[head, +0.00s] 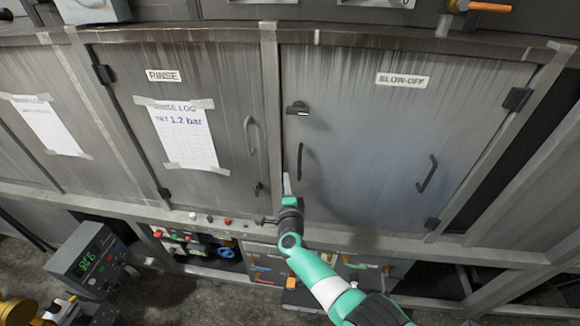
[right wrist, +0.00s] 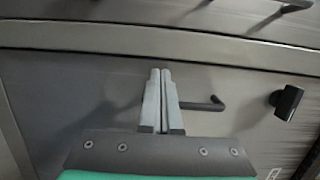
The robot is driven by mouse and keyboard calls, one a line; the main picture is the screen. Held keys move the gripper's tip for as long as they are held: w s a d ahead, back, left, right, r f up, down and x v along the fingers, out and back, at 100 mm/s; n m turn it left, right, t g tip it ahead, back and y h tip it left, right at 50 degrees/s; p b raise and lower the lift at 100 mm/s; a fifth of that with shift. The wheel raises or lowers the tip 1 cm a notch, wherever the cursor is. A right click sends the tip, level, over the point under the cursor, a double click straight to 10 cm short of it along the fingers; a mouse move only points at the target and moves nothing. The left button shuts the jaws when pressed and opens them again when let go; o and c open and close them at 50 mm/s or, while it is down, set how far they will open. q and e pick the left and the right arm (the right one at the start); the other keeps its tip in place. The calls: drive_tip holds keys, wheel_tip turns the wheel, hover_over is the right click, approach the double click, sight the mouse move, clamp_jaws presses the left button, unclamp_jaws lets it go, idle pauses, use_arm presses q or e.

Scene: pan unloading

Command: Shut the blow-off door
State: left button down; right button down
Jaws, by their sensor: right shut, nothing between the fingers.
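The blow-off door (head: 375,130) is the grey metal panel at the right in the head view, under a "BLOW-OFF" label (head: 403,79). It looks flush or nearly flush with its frame; a small gap cannot be ruled out. It has a black latch (head: 297,108), a dark left handle (head: 300,160) and a right handle (head: 427,173). My right gripper (head: 287,183) is shut and empty, in front of the door's lower left edge, just below the left handle. In the right wrist view its fingers (right wrist: 161,95) point across the panel beside the handle (right wrist: 205,104); contact cannot be told. My left gripper is not in view.
The rinse door (head: 225,110) stands shut to the left, past a frame post (head: 270,90). Hinges (head: 517,98) sit on the blow-off door's right side. Below are a button rail (head: 210,218) and shelves with tools. A control box (head: 85,260) stands at lower left.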

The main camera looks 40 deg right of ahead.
drive_tip(key=a+b, duration=0.1)
drive_tip(key=a, duration=0.9)
drive_tip(key=shift+a+b, duration=0.25)
drive_tip(key=shift+b, duration=0.15)
drive_tip(key=shift+w+d, duration=0.1)
